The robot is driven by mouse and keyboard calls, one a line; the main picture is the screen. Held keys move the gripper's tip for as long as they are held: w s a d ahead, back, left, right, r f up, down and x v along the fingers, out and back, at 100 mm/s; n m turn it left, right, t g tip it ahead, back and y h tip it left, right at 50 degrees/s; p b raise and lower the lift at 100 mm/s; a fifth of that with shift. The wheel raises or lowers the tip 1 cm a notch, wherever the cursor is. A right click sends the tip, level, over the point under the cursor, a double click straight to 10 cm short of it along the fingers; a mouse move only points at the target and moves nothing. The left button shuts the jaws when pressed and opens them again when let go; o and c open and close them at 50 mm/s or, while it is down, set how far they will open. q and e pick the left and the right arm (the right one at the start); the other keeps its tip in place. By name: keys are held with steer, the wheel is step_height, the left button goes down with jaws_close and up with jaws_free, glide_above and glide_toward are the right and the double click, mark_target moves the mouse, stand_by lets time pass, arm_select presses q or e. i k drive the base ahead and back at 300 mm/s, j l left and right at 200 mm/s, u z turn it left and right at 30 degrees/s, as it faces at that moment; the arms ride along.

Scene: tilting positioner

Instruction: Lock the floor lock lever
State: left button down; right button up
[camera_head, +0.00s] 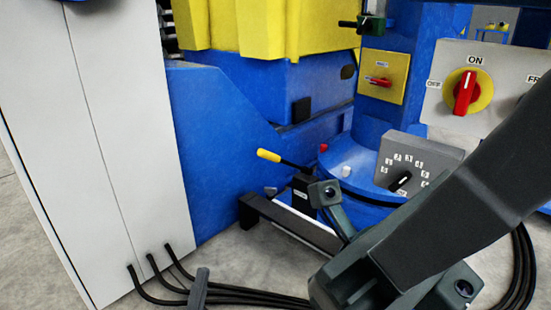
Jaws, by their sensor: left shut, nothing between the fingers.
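A lever with a yellow grip (268,155) and a thin black shaft sticks out to the upper left from a small black box (303,188), low beside the blue base. I take it to be the floor lock lever; the label on the box is too small to read.
A grey cabinet (85,150) stands at the left, with black cables (155,298) from its foot along the floor. A black bar (290,225) lies low below the lever. A dial panel (415,160) and a red ON/OFF switch (463,92) are at the right.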

mark_target(263, 153)
steer(key=i+l, duration=0.25)
steer(key=i, duration=0.2)
steer(key=i+l, duration=0.25)
steer(key=i, duration=0.25)
